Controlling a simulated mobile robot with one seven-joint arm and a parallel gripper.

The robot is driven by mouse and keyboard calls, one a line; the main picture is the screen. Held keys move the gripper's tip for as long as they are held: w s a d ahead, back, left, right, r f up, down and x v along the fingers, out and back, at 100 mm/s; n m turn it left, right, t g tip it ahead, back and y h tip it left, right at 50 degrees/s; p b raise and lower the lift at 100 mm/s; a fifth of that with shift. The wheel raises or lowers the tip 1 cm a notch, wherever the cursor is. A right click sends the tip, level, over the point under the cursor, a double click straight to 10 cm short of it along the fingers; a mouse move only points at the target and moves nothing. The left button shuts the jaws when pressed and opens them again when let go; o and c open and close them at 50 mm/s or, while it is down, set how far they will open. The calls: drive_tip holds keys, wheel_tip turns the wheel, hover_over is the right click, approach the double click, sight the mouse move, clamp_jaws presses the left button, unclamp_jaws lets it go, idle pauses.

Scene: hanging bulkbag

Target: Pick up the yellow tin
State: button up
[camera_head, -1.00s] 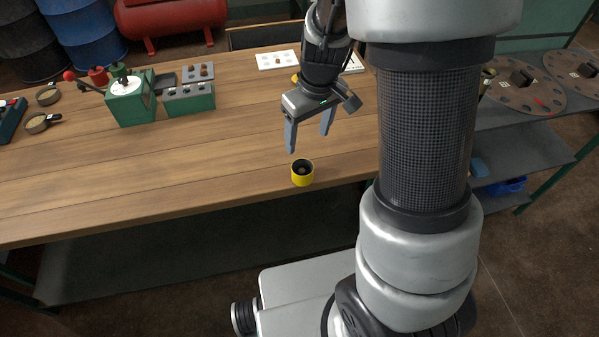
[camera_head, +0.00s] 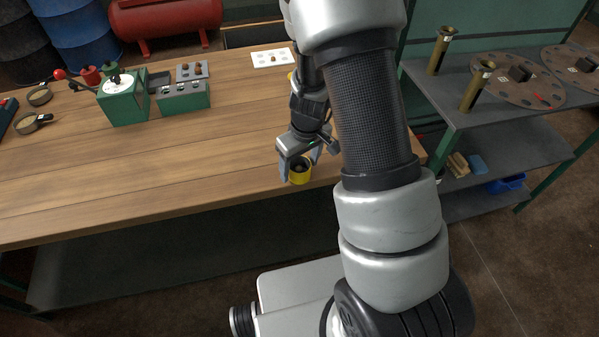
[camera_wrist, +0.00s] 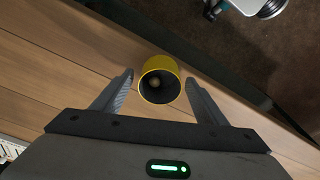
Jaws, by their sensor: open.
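The yellow tin (camera_head: 300,175) stands upright near the front edge of the wooden workbench. Its open top and dark inside show in the wrist view, with a small pale round thing at the bottom; the tin's yellow wall (camera_wrist: 172,66) is clear there. My gripper (camera_head: 298,168) is low over the bench at the tin. In the wrist view my gripper (camera_wrist: 160,85) is open, one finger on each side of the tin, with a visible gap to each finger. The far side of the tin is partly hidden by the gripper in the head view.
The wooden bench (camera_head: 130,185) is clear left of the tin; its front edge is close. A grey shelf unit (camera_head: 440,90) with brass pieces (camera_head: 476,86) is at the right.

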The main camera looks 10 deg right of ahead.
drive_tip(key=shift+f, duration=0.1)
drive_tip(key=shift+w, duration=0.1)
drive_tip(key=c, duration=1.3)
